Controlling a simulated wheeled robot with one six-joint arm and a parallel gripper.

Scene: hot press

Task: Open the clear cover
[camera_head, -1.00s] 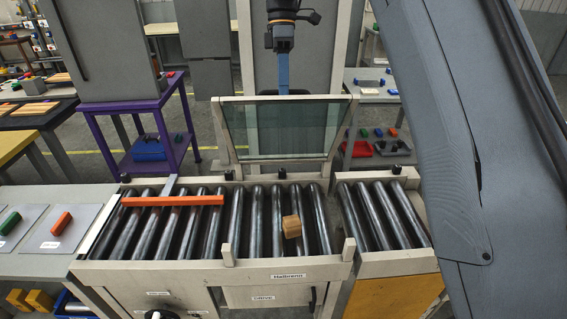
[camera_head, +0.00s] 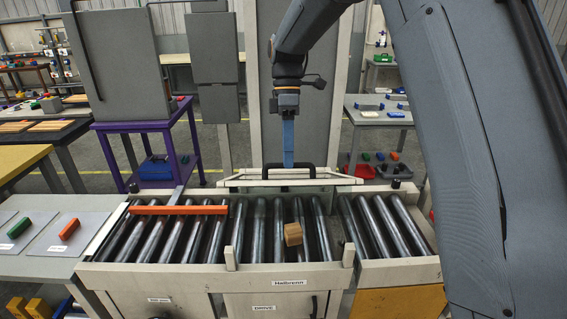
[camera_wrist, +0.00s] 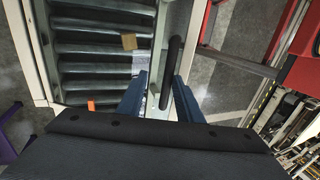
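The clear cover (camera_head: 235,184) has a pale frame and stands at the back edge of the roller conveyor. It is seen nearly edge-on, so its pane barely shows. Its black handle (camera_head: 268,170) runs along the cover and also shows in the wrist view (camera_wrist: 176,50). My gripper (camera_head: 288,164) points down at the middle of the handle. In the wrist view its blue fingers (camera_wrist: 160,80) are apart, with the handle between them, closer to the right finger. Whether either finger touches the handle cannot be told.
A brown box (camera_head: 293,234) lies on the rollers (camera_head: 262,235), with an orange bar (camera_head: 178,210) across them at left. A tall grey panel (camera_head: 345,110) stands behind the cover. A purple table (camera_head: 195,135) stands behind at left.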

